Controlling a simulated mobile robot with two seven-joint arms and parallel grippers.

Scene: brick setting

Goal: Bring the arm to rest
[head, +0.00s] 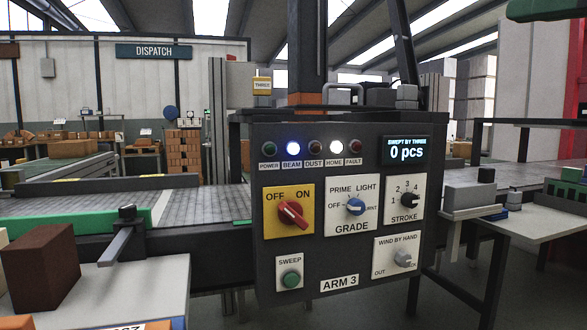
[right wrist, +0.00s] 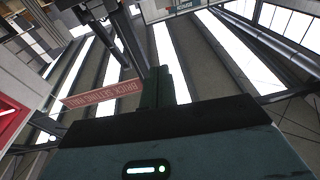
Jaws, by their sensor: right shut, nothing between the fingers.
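The dark control panel marked ARM 3 (head: 338,283) stands in the middle of the head view. Its red OFF/ON switch (head: 292,214) lies slanted on a yellow plate; I cannot tell its setting surely. The blue GRADE knob (head: 355,206), black STROKE knob (head: 409,200), grey WIND BY HAND knob (head: 403,259) and green SWEEP button (head: 291,279) show clearly. The BEAM lamp (head: 293,149) and HOME lamp (head: 336,147) are lit. My right gripper (right wrist: 155,90) is shut and empty, raised away from the panel. My left gripper is out of view.
A conveyor (head: 100,207) runs behind the panel. A side table (head: 535,222) stands at the right. The space before the panel looks clear.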

